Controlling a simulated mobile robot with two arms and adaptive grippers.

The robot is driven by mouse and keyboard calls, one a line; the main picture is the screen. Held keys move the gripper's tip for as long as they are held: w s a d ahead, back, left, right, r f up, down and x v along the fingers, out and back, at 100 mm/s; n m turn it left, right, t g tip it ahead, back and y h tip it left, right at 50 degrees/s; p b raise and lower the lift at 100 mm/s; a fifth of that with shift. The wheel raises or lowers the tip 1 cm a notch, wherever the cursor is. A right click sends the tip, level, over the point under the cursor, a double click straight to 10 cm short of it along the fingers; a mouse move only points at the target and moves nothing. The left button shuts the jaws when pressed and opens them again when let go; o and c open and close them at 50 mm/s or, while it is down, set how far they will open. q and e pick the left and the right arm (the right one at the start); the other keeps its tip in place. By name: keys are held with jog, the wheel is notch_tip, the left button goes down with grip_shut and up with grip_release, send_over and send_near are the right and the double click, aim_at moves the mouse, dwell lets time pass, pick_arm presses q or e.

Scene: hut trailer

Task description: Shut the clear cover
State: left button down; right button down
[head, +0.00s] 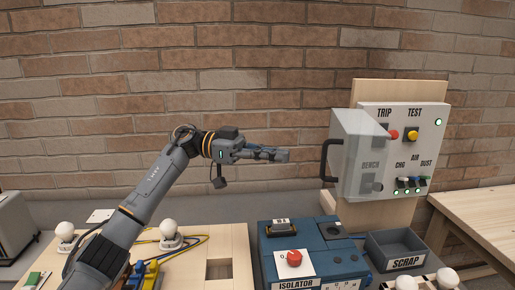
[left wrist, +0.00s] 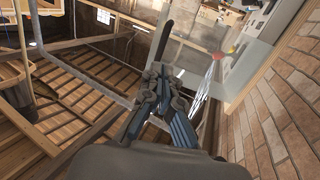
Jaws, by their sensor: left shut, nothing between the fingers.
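The clear cover (head: 352,135) is a see-through box shape on the left part of the white switch panel (head: 440,150). It stands out from the panel and reaches past its left edge, and the BENCH label shows through it. Its black handle (head: 325,160) is on its left side. My left gripper (head: 286,155) is shut and empty, a little left of the handle and apart from it in the head view. In the left wrist view the closed fingers (left wrist: 160,90) show below a dark bar, with the pale cover to their right. My right gripper is out of view.
The panel also carries a red and a yellow button (head: 412,135) and several small switches. A brick wall stands behind; a wooden table (head: 485,205) is at right.

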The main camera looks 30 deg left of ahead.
pick_arm(q)
jog(key=p, duration=0.2)
send_near(343, 147)
notch_tip(343, 147, down, 4)
jog(key=d, duration=0.3)
jog(key=shift+w, duration=0.25)
jog(key=shift+d+r, duration=0.1)
jog(key=shift+r, duration=0.05)
